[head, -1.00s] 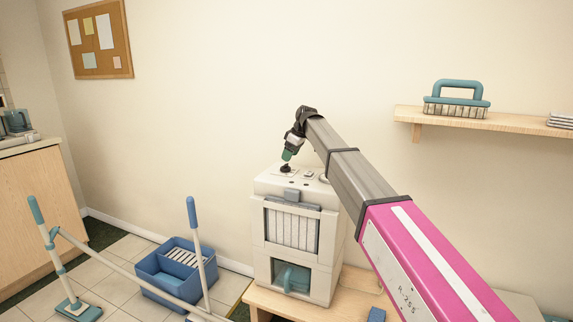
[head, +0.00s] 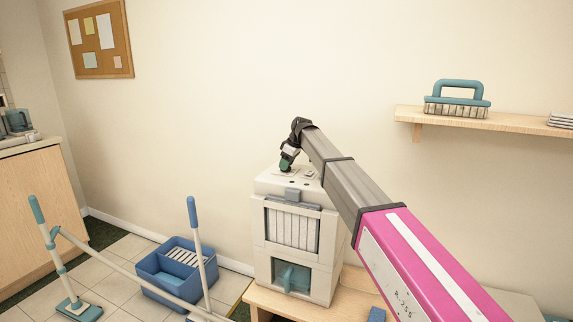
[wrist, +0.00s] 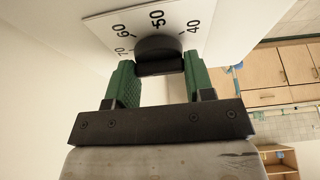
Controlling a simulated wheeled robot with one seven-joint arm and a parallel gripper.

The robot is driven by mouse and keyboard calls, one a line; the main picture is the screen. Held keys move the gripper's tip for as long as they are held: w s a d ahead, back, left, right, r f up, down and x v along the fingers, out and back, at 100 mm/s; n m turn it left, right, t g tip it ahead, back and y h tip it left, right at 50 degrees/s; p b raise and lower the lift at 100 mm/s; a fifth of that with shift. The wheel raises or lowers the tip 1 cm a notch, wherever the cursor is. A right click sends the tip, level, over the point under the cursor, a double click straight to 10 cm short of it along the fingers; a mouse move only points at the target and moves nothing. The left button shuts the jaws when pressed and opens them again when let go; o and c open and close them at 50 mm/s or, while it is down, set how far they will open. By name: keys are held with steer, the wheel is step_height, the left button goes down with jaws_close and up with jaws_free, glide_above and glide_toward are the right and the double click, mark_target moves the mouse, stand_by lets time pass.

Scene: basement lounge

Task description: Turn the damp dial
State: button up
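The damp dial (wrist: 158,52) is a dark round knob on a white plate (wrist: 105,25) marked 40, 50, 60 and 70. It sits on top of the off-white dehumidifier (head: 262,222). My gripper (wrist: 157,62) has its two green fingers on either side of the knob in the wrist view. The fingers stand wide apart, with the knob between their tips. I cannot tell whether either finger touches it. In the head view my gripper (head: 286,166) points down at the dehumidifier's top and hides the dial there.
The dehumidifier stands on a wooden table (head: 350,303). A shelf (head: 455,119) with a teal-handled brush (head: 458,97) is on the wall at right. A blue bucket (head: 165,284) and mops (head: 200,250) stand on the floor at left.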

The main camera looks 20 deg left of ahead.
steer(key=shift+m, duration=0.4)
steer(key=m+t, duration=0.1)
steer(key=m, duration=0.2)
steer(key=shift+s+m+t, duration=0.1)
steer(key=shift+m+t, duration=0.3)
steer(key=m, duration=0.2)
steer(key=m+t+h, duration=0.1)
steer(key=m, duration=0.2)
steer(key=shift+t, duration=0.3)
steer(key=shift+h, duration=0.3)
steer(key=o, duration=0.9)
steer(key=v, duration=1)
steer(key=shift+s+d+r, duration=0.1)
steer(key=shift+s+r, duration=0.1)
steer(key=shift+r, duration=0.15)
